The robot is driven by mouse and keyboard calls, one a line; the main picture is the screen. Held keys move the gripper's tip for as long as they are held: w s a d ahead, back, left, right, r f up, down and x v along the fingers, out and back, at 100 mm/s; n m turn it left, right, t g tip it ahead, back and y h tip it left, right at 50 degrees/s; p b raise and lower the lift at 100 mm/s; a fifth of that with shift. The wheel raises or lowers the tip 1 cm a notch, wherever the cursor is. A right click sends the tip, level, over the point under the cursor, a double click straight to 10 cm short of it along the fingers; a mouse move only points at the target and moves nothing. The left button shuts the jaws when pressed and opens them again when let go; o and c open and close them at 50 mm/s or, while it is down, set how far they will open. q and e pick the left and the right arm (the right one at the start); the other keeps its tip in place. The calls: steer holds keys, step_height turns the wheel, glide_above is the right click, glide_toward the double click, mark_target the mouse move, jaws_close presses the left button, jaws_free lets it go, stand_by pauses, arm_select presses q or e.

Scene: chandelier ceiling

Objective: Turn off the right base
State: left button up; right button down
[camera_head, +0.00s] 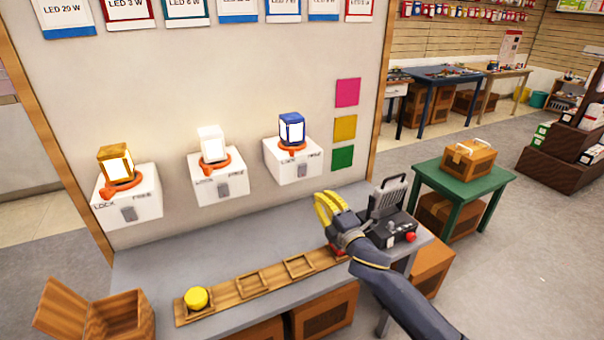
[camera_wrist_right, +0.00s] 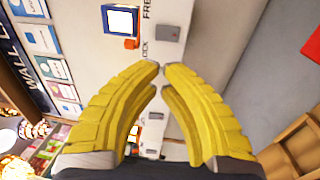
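The right base (camera_head: 292,160) is a white box on the wall. It carries a lit blue-framed lamp (camera_head: 291,129) on an orange ring. A grey switch (camera_head: 303,171) is on its front, between the LOCK and FREE labels. The lamp (camera_wrist_right: 121,19) and the switch (camera_wrist_right: 169,33) also show in the right wrist view. My right gripper (camera_head: 320,208) has yellow fingers and is below and right of the base, apart from it. Its fingertips (camera_wrist_right: 161,67) are drawn together with nothing between them. My left gripper is not in view.
The middle base (camera_head: 220,188) and left base (camera_head: 130,205) hold lit white and gold lamps.

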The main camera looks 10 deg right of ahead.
mark_target(300, 167)
steer(key=x, duration=1.3)
steer(key=shift+w, duration=0.2)
steer(key=shift+w, duration=0.1)
steer(key=shift+w+a+r, duration=0.1)
steer(key=shift+w+r, duration=0.3)
steer(key=shift+w, duration=0.1)
steer(key=shift+r, duration=0.1)
steer(key=shift+s, duration=0.3)
steer(key=r+v, duration=0.1)
steer(key=v, duration=1.2)
steer(key=shift+s+r, duration=0.25)
steer(key=shift+r, duration=0.35)
